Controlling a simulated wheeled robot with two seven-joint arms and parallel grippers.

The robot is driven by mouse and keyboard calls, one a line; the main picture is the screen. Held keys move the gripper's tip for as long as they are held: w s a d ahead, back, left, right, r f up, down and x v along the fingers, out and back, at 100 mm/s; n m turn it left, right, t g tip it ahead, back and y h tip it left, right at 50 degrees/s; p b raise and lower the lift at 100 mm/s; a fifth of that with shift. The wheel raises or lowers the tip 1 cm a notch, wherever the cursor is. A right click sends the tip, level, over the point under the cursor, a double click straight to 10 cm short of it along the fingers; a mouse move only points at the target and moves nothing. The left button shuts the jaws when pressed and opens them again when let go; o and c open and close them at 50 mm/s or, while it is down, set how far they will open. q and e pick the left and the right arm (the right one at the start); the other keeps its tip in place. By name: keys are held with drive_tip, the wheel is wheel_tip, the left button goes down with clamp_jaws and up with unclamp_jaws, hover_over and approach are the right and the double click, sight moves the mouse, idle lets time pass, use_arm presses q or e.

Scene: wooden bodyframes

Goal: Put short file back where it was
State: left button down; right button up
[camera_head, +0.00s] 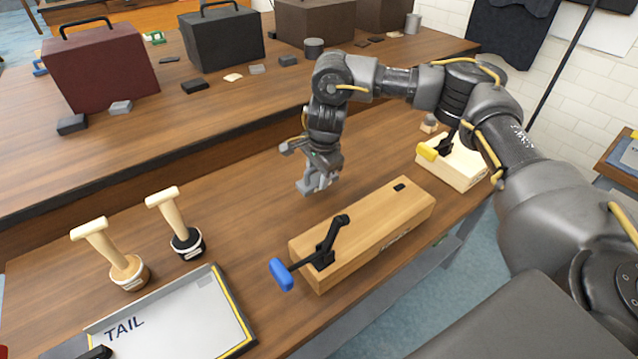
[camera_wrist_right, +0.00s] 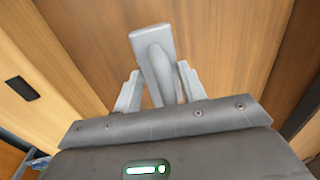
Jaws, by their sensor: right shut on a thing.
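My right gripper (camera_head: 318,180) hangs above the bench, just behind the long wooden block. In the right wrist view, its two fingers (camera_wrist_right: 158,90) are shut on a light grey piece (camera_wrist_right: 140,42) with a flat end that sticks out beyond the fingertips. This piece may be the short file, but its shape is too plain to be sure. In the head view the held piece is small and blends with the grey fingers. My left gripper is not in view.
The long wooden block (camera_head: 370,235) carries a black lever with a blue grip (camera_head: 281,273). A shorter block (camera_head: 455,165) with a yellow grip stands right. Two wooden-handled tools (camera_head: 105,250) and a "TAIL" board (camera_head: 185,322) are at left. Toolboxes (camera_head: 105,68) stand on the rear bench.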

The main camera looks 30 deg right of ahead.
sight(319, 178)
drive_tip(key=shift+d+f, duration=0.1)
drive_tip(key=shift+f, duration=0.05)
drive_tip(key=f, duration=0.3)
drive_tip(key=shift+w+d+f, duration=0.15)
drive_tip(key=shift+w+d, duration=0.05)
drive_tip(key=shift+d, duration=0.05)
drive_tip(key=shift+f, duration=0.2)
drive_tip(key=o, duration=1.3)
drive_tip(key=shift+c, duration=0.2)
drive_tip(key=shift+r, duration=0.4)
drive_tip(key=r, duration=0.3)
drive_tip(key=s+r, duration=0.1)
drive_tip(key=r, duration=0.2)
drive_tip(key=shift+s+r+p, duration=0.1)
drive_tip(key=shift+r+p, duration=0.1)
drive_tip(key=shift+p, duration=0.1)
drive_tip(key=r, duration=0.3)
drive_tip(key=shift+s+d+r, duration=0.1)
drive_tip(key=shift+s+r, duration=0.25)
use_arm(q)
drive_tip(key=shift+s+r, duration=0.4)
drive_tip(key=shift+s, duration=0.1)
use_arm(e)
drive_tip(key=shift+s+r, duration=0.15)
drive_tip(key=shift+r, duration=0.35)
